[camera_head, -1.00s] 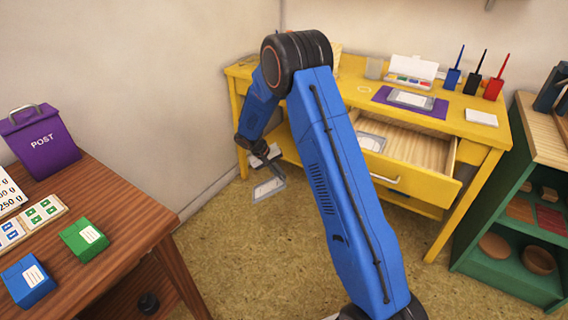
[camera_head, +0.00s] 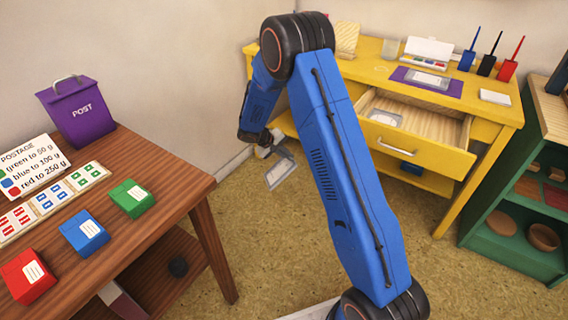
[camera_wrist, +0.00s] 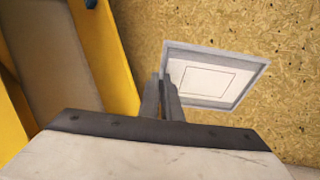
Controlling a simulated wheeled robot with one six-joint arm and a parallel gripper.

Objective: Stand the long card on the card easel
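A flat grey-bordered card (camera_wrist: 215,75) with a white panel and a thin drawn rectangle fills the upper right of the wrist view. In the head view the card (camera_head: 280,173) hangs tilted over the floor, left of the yellow desk. My gripper (camera_wrist: 165,88) has its fingers close together at the card's near left corner and looks shut on it. In the head view my gripper (camera_head: 268,150) is small and partly dark. A pale tan upright piece (camera_head: 347,38) stands at the desk's back left, partly behind my arm; I cannot tell whether it is the card easel.
The yellow desk (camera_head: 376,72) has an open drawer (camera_head: 450,133) with a grey-edged piece (camera_head: 385,117) inside. A purple mat (camera_head: 449,88) bears a similar piece. A brown table (camera_head: 150,231) stands left, a green shelf (camera_head: 478,212) right. Floor between is clear.

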